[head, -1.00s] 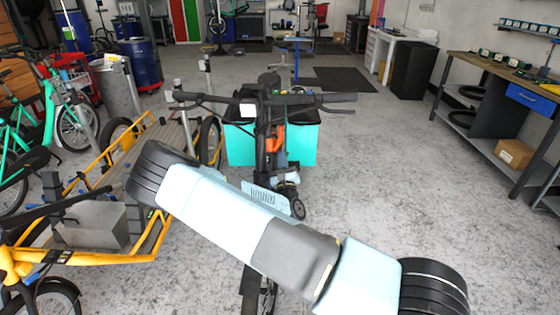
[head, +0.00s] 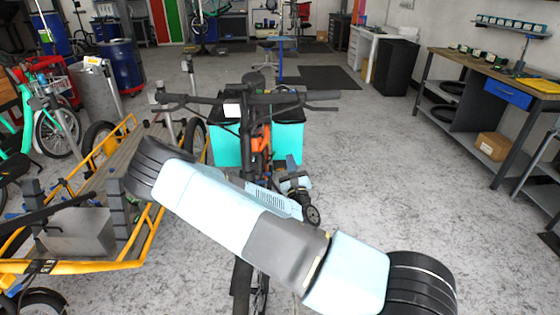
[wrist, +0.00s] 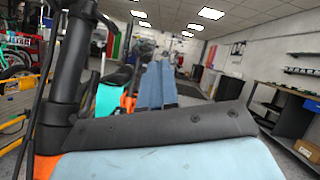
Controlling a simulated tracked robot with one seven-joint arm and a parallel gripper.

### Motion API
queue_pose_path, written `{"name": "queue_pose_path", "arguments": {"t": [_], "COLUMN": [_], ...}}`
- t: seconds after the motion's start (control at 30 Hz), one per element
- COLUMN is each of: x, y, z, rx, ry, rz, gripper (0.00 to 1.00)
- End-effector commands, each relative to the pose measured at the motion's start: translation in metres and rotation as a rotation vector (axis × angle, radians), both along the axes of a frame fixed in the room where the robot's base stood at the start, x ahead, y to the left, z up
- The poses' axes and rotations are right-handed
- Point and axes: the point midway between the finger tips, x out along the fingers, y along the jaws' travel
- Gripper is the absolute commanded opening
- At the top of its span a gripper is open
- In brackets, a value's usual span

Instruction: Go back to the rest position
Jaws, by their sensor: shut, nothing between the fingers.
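My arm crosses the lower middle of the head view as pale blue and grey links, in front of a dark bike (head: 255,135) with turquoise bags (head: 289,146). Its handlebar and bags show above my arm; much of its frame is hidden. In the wrist view, my gripper (wrist: 157,72) shows as two blue fingers side by side, shut, with nothing between them. A pale blue body with a dark edge fills the bottom of that view. A dark bike post (wrist: 72,65) stands close on the left, with turquoise and orange parts beside the fingers.
A yellow cargo bike (head: 137,240) with a grey box stands close on the left. A workbench (head: 463,60) with a blue drawer and a cardboard box (head: 493,146) is on the right. Grey floor (head: 385,170) is open between bike and bench.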

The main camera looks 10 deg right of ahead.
Motion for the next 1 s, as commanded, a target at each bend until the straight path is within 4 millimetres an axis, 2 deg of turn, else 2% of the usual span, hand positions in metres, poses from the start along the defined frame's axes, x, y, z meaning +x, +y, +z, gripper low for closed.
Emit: {"name": "queue_pose_path", "arguments": {"t": [0.2, 0.37, 0.47, 0.77, 1.0], "x": [-0.023, -0.030, -0.031, -0.049, -0.080], "y": [-0.011, -0.015, -0.024, -0.084, -0.133], "z": [0.007, 0.011, 0.020, 0.073, 0.104], "rx": [0.000, 0.008, 0.038, 0.238, 0.426], "ry": [0.001, -0.006, -0.033, -0.193, -0.307], "rz": [0.000, -0.006, -0.049, -0.348, -0.604], "gripper": [0.00, 0.00, 0.00, 0.00, 0.00]}}
